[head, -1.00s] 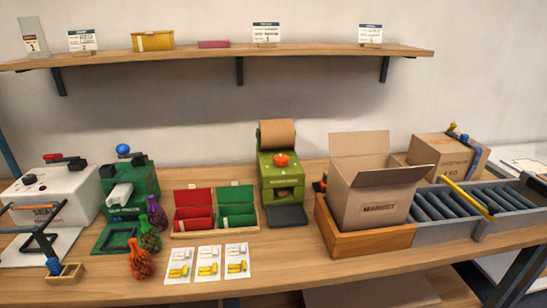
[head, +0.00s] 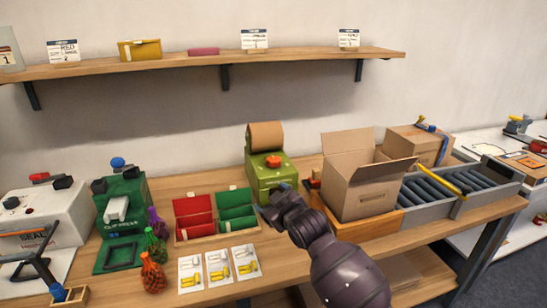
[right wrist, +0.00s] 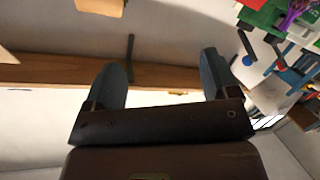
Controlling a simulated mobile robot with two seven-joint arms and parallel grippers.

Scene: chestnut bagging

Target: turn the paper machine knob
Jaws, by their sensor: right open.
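The green paper machine (head: 262,180) stands at the back middle of the table, with a brown paper roll (head: 265,135) on top. Its orange-red knob (head: 273,161) is on the upper front. My right gripper (head: 268,207) is in front of the machine's lower part, below the knob, and hides some of its base. The right wrist view shows its two fingers (right wrist: 168,78) spread apart with nothing between them. The knob cannot be made out in that view. My left gripper does not show.
An open cardboard box (head: 362,190) in a wooden tray stands right of the machine, close to my right arm. A red and green divided box (head: 215,215) and white cards (head: 218,270) lie to the left. A shelf (head: 200,66) runs above.

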